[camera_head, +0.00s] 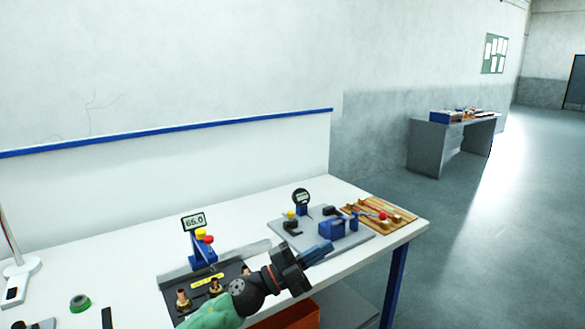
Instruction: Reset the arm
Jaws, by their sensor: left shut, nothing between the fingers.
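My left gripper (317,252) reaches in from the bottom of the head view, over the white workbench (130,263). Its fingers are shut with nothing visible between them. It points to the upper right, in front of a grey plate that carries a dial gauge (301,197) and a blue block (331,228). I cannot tell whether the fingertips touch the plate or hover over it. My left forearm hides part of a dark tray behind it. My right gripper is not in view.
A gauge reading 65.0 (194,222) stands on the dark tray with brass fittings (183,298). A wooden board (390,214) lies at the bench's right end. Green tape (80,303) lies at left. An orange bin (290,314) sits below the bench edge. Open floor lies right.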

